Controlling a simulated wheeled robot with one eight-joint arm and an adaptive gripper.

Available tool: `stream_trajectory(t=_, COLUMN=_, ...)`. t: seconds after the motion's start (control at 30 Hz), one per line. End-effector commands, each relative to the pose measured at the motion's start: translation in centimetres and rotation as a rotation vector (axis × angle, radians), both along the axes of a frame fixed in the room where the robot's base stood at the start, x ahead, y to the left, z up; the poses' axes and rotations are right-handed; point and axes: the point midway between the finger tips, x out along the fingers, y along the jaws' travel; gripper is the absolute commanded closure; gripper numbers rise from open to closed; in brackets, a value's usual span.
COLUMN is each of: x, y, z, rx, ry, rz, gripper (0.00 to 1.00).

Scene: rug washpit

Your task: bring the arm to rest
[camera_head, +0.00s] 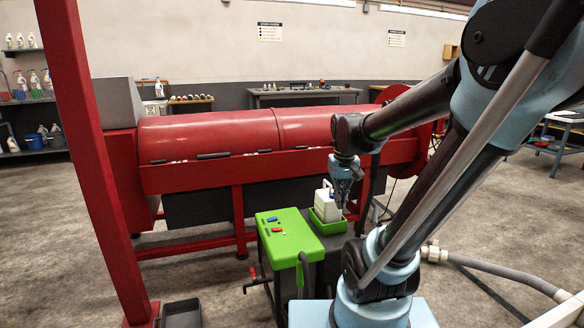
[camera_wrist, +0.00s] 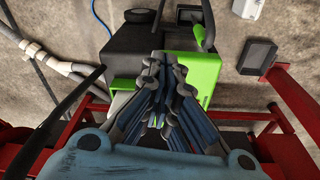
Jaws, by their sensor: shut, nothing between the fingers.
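My arm stretches across the right side of the head view, and my gripper (camera_head: 342,203) points down at its end. The gripper is shut and empty. In the head view it overlaps the right part of a white jug (camera_head: 326,203), which stands in a green tray (camera_head: 328,226). I cannot tell whether the gripper touches the jug. In the wrist view the shut fingers (camera_wrist: 164,62) fill the middle, above a dark cart (camera_wrist: 133,48) with a green panel, and hide most of the jug.
A green-topped panel (camera_head: 285,237) with blue and red pieces is left of the tray. A large red drum machine (camera_head: 215,137) stands behind, and a red post (camera_head: 80,130) rises at left. A grey hose (camera_head: 500,270) lies at right. The floor at left is open.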

Motion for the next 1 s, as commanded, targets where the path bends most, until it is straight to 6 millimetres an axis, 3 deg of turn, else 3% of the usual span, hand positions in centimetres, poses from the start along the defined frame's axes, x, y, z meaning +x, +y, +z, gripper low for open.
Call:
stream_trajectory(t=0.2, x=-4.7, y=-1.6, z=-1.5, rx=0.01, ry=-0.021, rz=-0.032, gripper=1.0)
stream_trajectory(t=0.53, x=-10.5, y=-3.2, z=-4.9, rx=0.019, ry=-0.05, rz=-0.076, gripper=1.0)
stream_trajectory(t=0.73, x=-12.2, y=-3.5, z=-6.4, rx=0.022, ry=-0.06, rz=-0.09, gripper=1.0)
stream_trajectory(t=1.0, x=-12.6, y=-3.6, z=-6.7, rx=0.023, ry=-0.063, rz=-0.094, gripper=1.0)
